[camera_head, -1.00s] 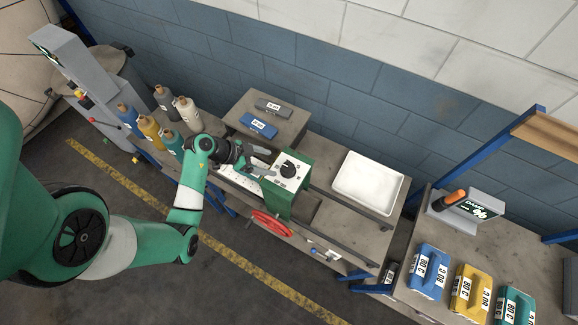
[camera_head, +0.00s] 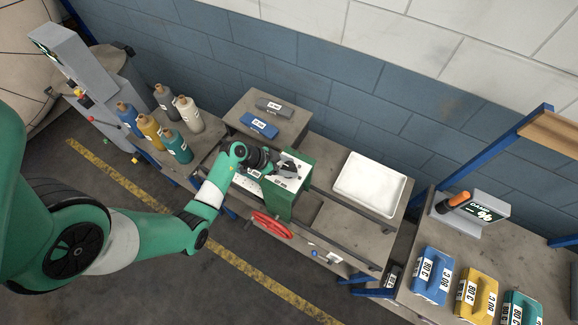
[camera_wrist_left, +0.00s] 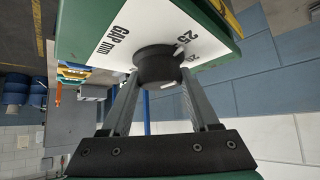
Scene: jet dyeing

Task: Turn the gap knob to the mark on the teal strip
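The gap knob (camera_wrist_left: 160,65) is a round black knob on a white dial plate (camera_wrist_left: 105,30) printed "GAP /mm" and 25. The plate is the top of a green box (camera_head: 301,180) on the middle bench. My left gripper (camera_head: 288,168) is at the dial and mostly hides the knob in the head view. In the left wrist view its two fingers (camera_wrist_left: 162,88) stand on either side of the knob, close to its sides; contact is not clear. A teal block (camera_head: 520,309) with white labels lies at the lower right edge. My right gripper is not in view.
A red handwheel (camera_head: 270,225) sits below the green box. A white tray (camera_head: 370,186) is to its right. Blue (camera_head: 259,125) and grey (camera_head: 275,105) blocks lie behind. Several bottles (camera_head: 176,146) stand left. Blue (camera_head: 431,277) and yellow (camera_head: 475,293) labelled blocks lie right.

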